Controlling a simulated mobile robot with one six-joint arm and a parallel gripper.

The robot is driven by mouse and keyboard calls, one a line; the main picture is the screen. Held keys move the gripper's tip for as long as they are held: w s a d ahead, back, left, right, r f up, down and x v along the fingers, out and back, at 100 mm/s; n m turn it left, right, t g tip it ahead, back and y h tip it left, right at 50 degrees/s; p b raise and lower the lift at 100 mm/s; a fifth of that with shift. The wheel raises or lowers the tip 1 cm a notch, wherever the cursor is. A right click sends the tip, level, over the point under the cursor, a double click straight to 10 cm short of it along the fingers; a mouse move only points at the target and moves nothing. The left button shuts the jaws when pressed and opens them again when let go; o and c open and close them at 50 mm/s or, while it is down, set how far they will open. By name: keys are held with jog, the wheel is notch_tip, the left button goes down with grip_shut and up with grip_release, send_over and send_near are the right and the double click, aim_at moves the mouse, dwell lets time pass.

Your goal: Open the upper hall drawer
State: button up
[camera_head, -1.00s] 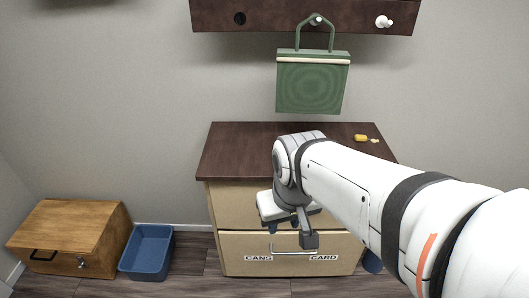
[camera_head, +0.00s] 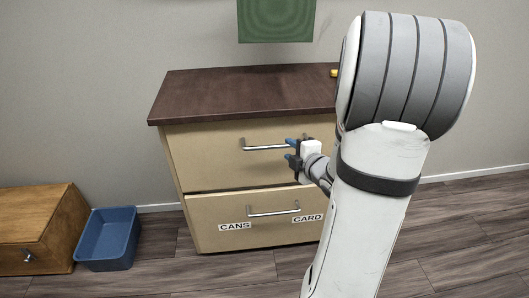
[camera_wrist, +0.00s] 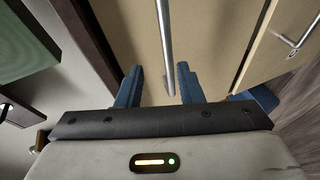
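The upper drawer (camera_head: 205,158) of the cabinet is shut; its metal bar handle (camera_head: 262,148) runs across its front. My gripper (camera_head: 290,151) is at the right end of this handle, one blue fingertip above the bar's line and one below. In the wrist view my gripper (camera_wrist: 158,84) is open, and the handle (camera_wrist: 165,40) runs into the gap between its two fingers. I see no finger pressed on the bar. How deep the bar sits between the fingers is hard to tell. My arm hides the drawer's right part.
The lower drawer (camera_head: 205,215), labelled CANS and CARD, is shut below. The dark cabinet top (camera_head: 230,92) overhangs the front. A blue bin (camera_head: 108,238) and a wooden box (camera_head: 40,215) stand on the floor at left. The floor before the cabinet's left side is clear.

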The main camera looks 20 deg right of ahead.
aim_at(279, 147)
jog(key=shift+n+t+y, duration=0.5)
jog(key=shift+n+y, duration=0.2)
jog(key=shift+n, duration=0.1)
jog(key=x, duration=0.2)
jog(key=f+b+x, duration=0.1)
jog(key=x, duration=0.2)
jog(key=b+x, duration=0.1)
jog(key=x, duration=0.1)
jog(key=shift+w+f, duration=0.1)
jog(key=shift+f, duration=0.3)
jog(key=shift+c, duration=0.5)
grip_shut()
